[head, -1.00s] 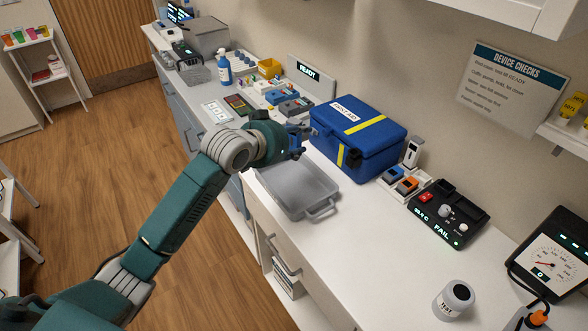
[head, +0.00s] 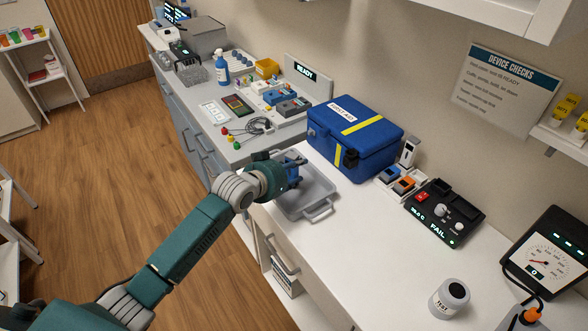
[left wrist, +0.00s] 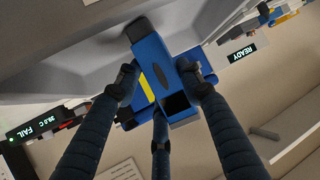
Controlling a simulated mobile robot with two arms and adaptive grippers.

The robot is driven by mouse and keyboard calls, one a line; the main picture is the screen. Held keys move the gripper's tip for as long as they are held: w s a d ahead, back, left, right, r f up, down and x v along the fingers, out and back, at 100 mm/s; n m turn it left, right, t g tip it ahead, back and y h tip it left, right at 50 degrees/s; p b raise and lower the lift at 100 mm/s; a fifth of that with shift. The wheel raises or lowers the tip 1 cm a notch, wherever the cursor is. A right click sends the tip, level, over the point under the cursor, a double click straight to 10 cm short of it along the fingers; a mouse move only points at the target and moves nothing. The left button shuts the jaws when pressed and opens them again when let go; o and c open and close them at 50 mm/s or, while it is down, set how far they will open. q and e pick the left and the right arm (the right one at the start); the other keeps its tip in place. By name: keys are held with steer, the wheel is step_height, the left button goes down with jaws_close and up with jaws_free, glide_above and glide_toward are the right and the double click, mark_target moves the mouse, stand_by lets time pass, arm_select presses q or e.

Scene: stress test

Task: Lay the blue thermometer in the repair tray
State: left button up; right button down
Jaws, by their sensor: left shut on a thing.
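The grey repair tray (head: 321,199) lies on the white counter in front of the blue first-aid box. My left gripper (head: 290,168) is over the tray's far left part. It is shut on the blue thermometer (left wrist: 154,58), which shows between my fingers in the left wrist view. The thermometer's dark end points at the tray, whose grey surface (left wrist: 75,65) fills the upper part of that view. I cannot tell whether the thermometer touches the tray. In the head view my gripper mostly hides it. My right gripper is not in view.
The blue first-aid box (head: 355,135) stands just behind the tray. A holder with small devices (head: 402,183) and a black tester reading FAIL (head: 443,213) are to the right. Cables (head: 250,127) lie farther back left.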

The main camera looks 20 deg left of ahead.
arm_select(q)
steer(key=shift+f, duration=0.1)
steer(key=o, duration=1.2)
steer(key=shift+c, duration=0.2)
steer(key=shift+r, duration=0.25)
steer(key=shift+s+a, duration=0.1)
steer(key=shift+s, duration=0.3)
steer(key=b+v, duration=0.1)
steer(key=v, duration=1)
steer(key=shift+r, duration=0.1)
